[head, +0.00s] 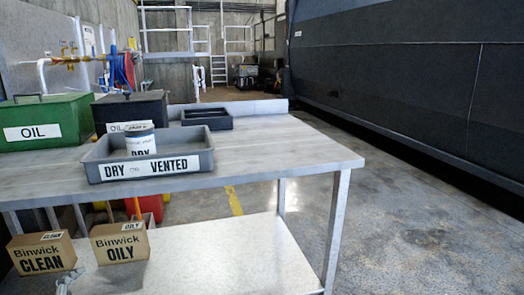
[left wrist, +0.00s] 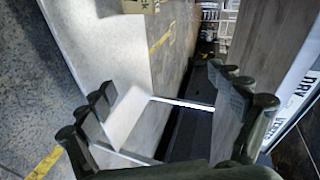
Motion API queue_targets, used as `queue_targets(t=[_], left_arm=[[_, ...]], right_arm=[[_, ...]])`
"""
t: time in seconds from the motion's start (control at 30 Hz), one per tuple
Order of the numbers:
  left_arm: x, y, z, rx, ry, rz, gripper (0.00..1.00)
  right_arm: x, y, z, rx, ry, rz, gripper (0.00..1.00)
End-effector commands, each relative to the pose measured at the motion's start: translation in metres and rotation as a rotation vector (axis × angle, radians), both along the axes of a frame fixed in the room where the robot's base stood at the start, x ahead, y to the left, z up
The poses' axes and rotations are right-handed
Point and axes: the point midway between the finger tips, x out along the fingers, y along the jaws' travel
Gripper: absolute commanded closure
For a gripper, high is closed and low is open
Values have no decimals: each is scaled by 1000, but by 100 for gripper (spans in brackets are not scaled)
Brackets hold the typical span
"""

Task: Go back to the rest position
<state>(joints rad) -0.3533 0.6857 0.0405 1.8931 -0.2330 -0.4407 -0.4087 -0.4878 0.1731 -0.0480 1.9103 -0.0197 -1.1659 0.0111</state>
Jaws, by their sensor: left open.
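My left gripper (left wrist: 168,105) is open in the left wrist view, with nothing between its fingers. Its fingers stand wide apart, with the table's legs and lower shelf behind them. A small grey piece at the bottom left of the head view may be its tip; I cannot tell. My right gripper is not in view. On the table (head: 270,148) a grey bin (head: 203,160) labelled DRY and VENTED holds a white labelled can (head: 141,140). The can stands upright inside it.
A green OIL box (head: 70,108), a dark OIL box (head: 150,107) and a dark tray (head: 207,118) stand on the table. Cartons marked Binwick CLEAN (head: 42,252) and Binwick OILY (head: 120,243) sit below. The floor (head: 420,235) on the right is clear.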

Motion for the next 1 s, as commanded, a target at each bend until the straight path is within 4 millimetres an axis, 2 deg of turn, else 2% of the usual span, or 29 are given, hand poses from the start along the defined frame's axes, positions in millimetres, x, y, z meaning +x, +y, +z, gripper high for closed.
queue_targets(t=[0.03, 0.1, 0.2, 0.3, 0.4, 0.5, 0.57, 1.0], left_arm=[[-20, -8, -35, -111, 65, 87, 7], [-48, -20, -79, -253, 158, 212, 7], [-94, -47, -134, -439, 293, 382, 7], [-139, -82, -177, -596, 423, 538, 7], [-178, -116, -206, -711, 534, 665, 7], [-207, -143, -222, -786, 617, 754, 7], [-218, -154, -227, -813, 650, 790, 7], [-218, -154, -227, -813, 650, 790, 7]], right_arm=[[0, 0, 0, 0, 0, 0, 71], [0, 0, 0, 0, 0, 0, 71], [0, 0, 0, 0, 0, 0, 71], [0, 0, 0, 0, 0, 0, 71], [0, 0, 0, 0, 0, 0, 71], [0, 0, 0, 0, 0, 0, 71], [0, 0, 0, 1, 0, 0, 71], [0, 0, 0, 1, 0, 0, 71]])
